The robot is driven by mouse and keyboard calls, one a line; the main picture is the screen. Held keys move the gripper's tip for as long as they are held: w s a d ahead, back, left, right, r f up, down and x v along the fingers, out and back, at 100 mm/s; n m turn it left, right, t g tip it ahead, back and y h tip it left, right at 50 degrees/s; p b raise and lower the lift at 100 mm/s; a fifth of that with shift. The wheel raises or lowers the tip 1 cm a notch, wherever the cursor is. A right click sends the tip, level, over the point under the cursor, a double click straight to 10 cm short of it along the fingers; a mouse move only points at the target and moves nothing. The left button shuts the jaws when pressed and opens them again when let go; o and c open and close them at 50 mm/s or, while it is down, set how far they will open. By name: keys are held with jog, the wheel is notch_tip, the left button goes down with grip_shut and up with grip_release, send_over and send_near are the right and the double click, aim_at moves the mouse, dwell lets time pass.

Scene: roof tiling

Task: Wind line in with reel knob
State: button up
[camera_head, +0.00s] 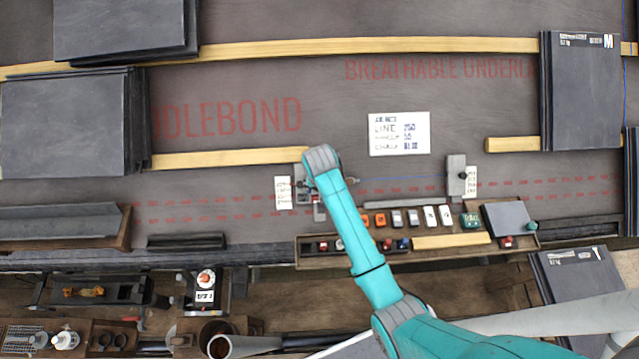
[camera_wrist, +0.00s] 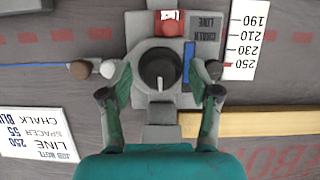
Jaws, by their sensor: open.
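The chalk line reel (camera_wrist: 143,30) is a grey block with a dark round knob (camera_wrist: 160,68) on top, marked by a pale pointer. My gripper (camera_wrist: 160,72) is open in the wrist view, with one finger on each side of the knob and nothing held. I cannot tell whether the fingers touch the reel. A thin blue line (camera_head: 405,179) runs right from the reel to a grey block (camera_head: 456,176) in the head view. In the head view my arm hides much of the reel.
A white scale card (camera_wrist: 245,40) stands beside the reel, and a wooden batten (camera_wrist: 255,123) lies close by. A job note (camera_head: 399,133) lies on the underlay. A tray (camera_head: 345,262) of several small coloured items lies in front. Slate stacks (camera_head: 62,125) stand at the sides.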

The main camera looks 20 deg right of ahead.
jog(key=v, duration=1.1)
jog(key=shift+r, duration=0.4)
jog(key=shift+s+a, duration=0.1)
jog(key=s+f+n+t, duration=0.1)
jog(key=s+f+t, duration=0.2)
jog(key=s+f, duration=0.65)
jog(key=s+d+r+n+t, duration=0.1)
jog(key=s+r+t, duration=0.15)
jog(key=s, duration=0.95)
jog(key=s+r+n+t+y, duration=0.1)
jog(key=s+r+t, duration=0.5)
jog(key=s+r, duration=1.2)
jog(key=shift+s+r, duration=0.25)
jog(key=shift+r, duration=0.6)
jog(key=shift+d+t, duration=0.1)
jog(key=shift+t, duration=0.15)
